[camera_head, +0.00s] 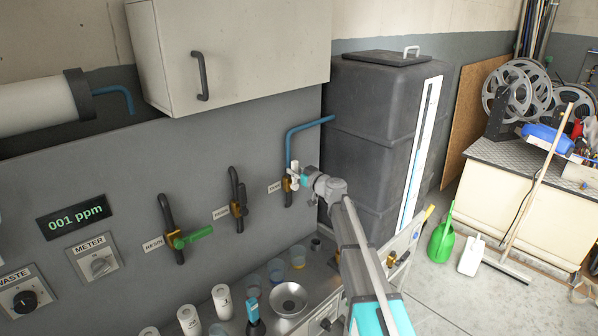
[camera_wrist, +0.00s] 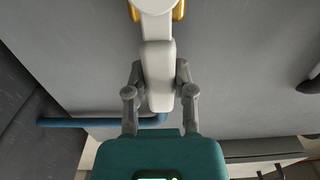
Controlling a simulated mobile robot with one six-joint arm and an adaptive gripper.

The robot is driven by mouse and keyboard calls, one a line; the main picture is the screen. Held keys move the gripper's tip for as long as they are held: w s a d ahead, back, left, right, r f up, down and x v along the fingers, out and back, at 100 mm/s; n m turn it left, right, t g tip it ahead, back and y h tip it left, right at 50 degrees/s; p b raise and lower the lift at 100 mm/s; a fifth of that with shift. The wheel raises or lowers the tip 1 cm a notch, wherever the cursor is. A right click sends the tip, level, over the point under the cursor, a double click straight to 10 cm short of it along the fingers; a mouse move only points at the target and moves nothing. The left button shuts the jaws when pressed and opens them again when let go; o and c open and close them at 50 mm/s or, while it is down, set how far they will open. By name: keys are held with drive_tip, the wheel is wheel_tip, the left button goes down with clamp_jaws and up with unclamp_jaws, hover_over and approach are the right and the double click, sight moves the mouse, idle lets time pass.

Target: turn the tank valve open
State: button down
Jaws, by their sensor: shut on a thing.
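The tank valve (camera_head: 287,186) is a brass valve on the grey wall panel, on a blue pipe (camera_head: 290,145) that runs to the dark tank (camera_head: 365,130). Its white lever (camera_head: 293,170) points upward in the head view. In the wrist view the white lever (camera_wrist: 158,65) lies between my two fingers, with the brass body (camera_wrist: 178,10) at the top edge. My gripper (camera_head: 303,178) is shut on the lever, and it also shows in the wrist view (camera_wrist: 160,88). The fingertips are partly hidden behind the lever.
A cabinet (camera_head: 230,50) hangs above.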

drive_tip(key=shift+c, duration=2.4)
unclamp_jaws()
drive_tip(key=shift+w+a, duration=0.1)
drive_tip(key=shift+a, duration=0.1)
drive_tip(key=shift+o, duration=0.2)
drive_tip(key=shift+d, duration=0.1)
drive_tip(key=v, duration=1.2)
